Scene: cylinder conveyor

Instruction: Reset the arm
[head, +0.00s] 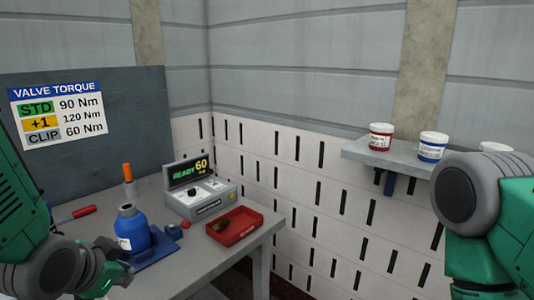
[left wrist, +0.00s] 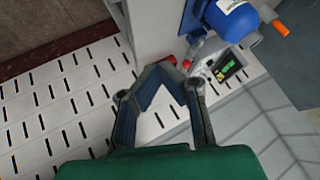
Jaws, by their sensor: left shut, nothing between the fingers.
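My left gripper (head: 122,272) is at the lower left of the head view, in front of the table near the blue valve body. In the left wrist view my left gripper (left wrist: 163,68) has its fingers drawn together at the tips with nothing between them. My right arm (head: 485,215) stands at the right edge of the head view, and its gripper is out of sight.
The grey table (head: 200,262) bears a blue valve body (head: 133,228), a torque tester (head: 200,195) reading READY 60 and a red tray (head: 235,225) with a small brownish piece. A wall shelf (head: 375,155) holds a red-banded jar (head: 381,137) and a blue-banded jar (head: 432,147).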

